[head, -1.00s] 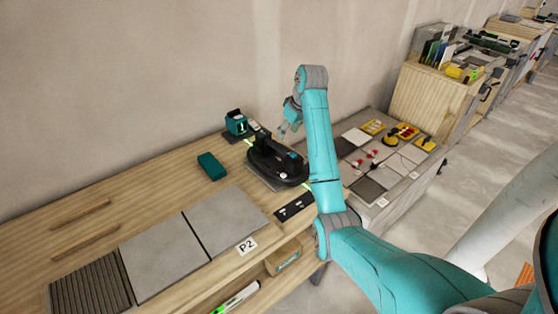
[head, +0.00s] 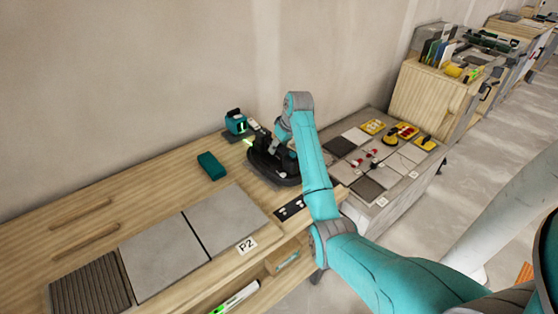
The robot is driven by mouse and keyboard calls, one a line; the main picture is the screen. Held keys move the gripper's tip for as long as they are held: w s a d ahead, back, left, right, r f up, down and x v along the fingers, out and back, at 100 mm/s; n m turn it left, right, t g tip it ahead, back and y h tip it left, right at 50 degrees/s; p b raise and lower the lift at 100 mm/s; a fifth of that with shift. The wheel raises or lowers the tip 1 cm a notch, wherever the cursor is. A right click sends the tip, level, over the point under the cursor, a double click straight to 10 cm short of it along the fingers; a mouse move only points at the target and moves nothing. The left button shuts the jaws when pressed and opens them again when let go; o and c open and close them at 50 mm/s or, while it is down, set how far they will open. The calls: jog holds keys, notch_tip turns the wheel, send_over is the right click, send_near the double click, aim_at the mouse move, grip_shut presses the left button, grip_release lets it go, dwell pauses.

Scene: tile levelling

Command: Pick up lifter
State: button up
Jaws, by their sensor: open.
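The lifter, a black device with a raised handle (head: 262,165), sits on the right end of the wooden bench in the head view. My gripper (head: 280,152) is low over its right part, around or just above the handle. It is open; its fingers blend with the dark lifter, so I cannot tell whether they touch it. My teal arm hides some of the lifter's right side.
A teal and black device (head: 236,122) stands behind the lifter. A teal block (head: 211,165) lies to its left. Grey tiles (head: 161,255) lie on the bench (head: 110,196) at left. A lower side table (head: 410,185) holds tile samples and yellow tools.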

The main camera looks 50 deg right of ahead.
jog(key=shift+f, duration=0.35)
dwell(0.6)
jog(key=shift+w, duration=0.1)
grip_shut()
